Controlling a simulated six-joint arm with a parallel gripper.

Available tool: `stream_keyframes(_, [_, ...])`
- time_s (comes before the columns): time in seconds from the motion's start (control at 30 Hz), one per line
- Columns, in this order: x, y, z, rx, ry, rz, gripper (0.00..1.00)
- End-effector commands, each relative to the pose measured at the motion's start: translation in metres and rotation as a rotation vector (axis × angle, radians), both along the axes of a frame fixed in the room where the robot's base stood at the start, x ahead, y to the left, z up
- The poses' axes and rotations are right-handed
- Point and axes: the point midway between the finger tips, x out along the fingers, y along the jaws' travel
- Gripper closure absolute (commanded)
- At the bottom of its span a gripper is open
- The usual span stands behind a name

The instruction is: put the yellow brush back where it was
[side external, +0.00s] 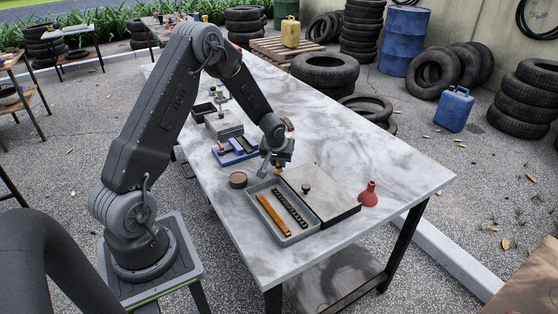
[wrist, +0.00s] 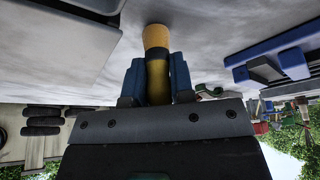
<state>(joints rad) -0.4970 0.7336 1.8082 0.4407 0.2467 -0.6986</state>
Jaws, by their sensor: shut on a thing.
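My gripper (side external: 275,163) is low over the marble-topped table, at the far edge of a grey tray (side external: 315,229). In the wrist view its two blue fingers (wrist: 157,78) are closed on both sides of the yellow brush (wrist: 156,38), whose yellow end sticks out past the fingertips. In the side view only a small yellow bit of the brush (side external: 278,171) shows below the fingers. I cannot tell whether the brush touches the table or tray. The tray holds an orange-brown bar (side external: 273,214) and a dark notched bar (side external: 290,204).
A round brown disc (side external: 238,180) is to the left. A blue holder (side external: 236,153) and a grey box (side external: 223,125) sit behind.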

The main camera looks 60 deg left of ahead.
Motion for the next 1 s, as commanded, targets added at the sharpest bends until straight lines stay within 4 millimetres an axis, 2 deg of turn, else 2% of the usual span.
stream_keyframes(0.33, [0.0, 0.0, -0.003, 0.001, 0.0, -0.001, 1.0])
stream_keyframes(0.37, [0.0, 0.0, -0.003, 0.001, 0.0, -0.001, 0.76])
stream_keyframes(0.6, [0.0, 0.0, -0.002, 0.001, 0.0, -0.001, 0.53])
stream_keyframes(0.87, [0.0, 0.0, -0.001, 0.001, -0.001, 0.0, 0.52])
stream_keyframes(1.0, [-0.002, -0.002, 0.009, 0.002, -0.002, -0.001, 0.52])
